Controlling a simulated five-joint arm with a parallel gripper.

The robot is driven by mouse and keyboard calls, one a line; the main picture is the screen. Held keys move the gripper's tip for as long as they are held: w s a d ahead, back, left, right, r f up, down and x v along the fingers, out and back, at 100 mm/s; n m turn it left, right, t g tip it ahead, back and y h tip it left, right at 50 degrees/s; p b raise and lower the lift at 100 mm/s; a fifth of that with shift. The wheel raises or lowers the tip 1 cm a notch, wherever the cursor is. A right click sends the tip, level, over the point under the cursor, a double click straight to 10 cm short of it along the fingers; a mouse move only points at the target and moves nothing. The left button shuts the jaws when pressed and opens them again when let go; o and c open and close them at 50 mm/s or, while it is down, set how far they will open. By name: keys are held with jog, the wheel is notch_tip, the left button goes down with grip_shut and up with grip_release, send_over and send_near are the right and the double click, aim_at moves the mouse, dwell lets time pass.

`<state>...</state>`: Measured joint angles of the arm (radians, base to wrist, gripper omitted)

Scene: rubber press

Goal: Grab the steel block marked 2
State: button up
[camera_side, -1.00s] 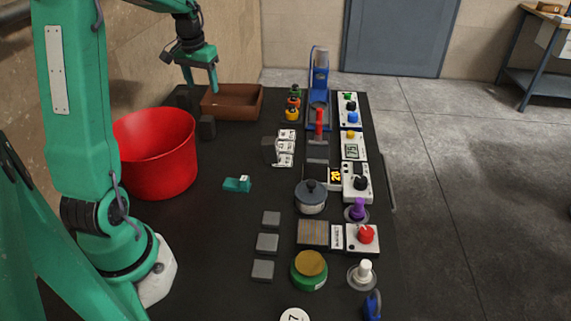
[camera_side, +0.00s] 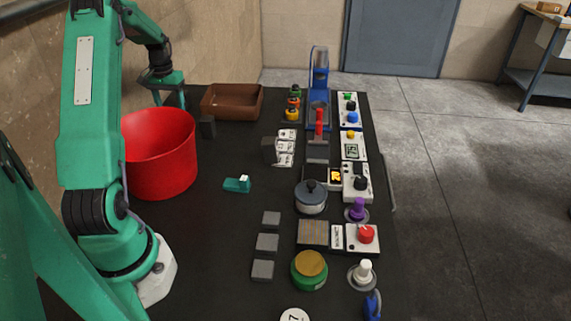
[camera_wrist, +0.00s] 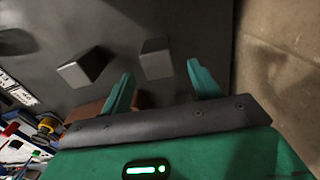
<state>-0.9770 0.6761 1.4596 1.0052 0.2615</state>
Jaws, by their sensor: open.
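Two dark grey blocks lie on the black table in the wrist view: a left one (camera_wrist: 84,68) and a right one (camera_wrist: 156,58). I can read no number on either. The right block is ahead of the gap between my fingertips, and nothing is held. My gripper (camera_wrist: 160,74) is open. In the side view my gripper (camera_side: 170,97) hangs low at the far left of the table, left of the brown tray. Another dark block (camera_side: 268,150) stands beside the white tiles. The block near my fingers is mostly hidden there.
The red bin (camera_side: 160,155) stands near my base. The brown tray (camera_side: 232,117) is close right of my gripper. Several controls and a blue press (camera_side: 319,90) line the right side. Flat grey pieces (camera_side: 267,242) lie nearer. The table's middle left is mostly clear.

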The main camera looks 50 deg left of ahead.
jog(key=shift+f, duration=1.1)
jog(key=shift+f, duration=0.1)
jog(key=shift+d+f, duration=0.2)
jog(key=shift+f, duration=2.3)
jog(key=shift+c, duration=0.2)
grip_shut()
jog(key=shift+r, duration=0.15)
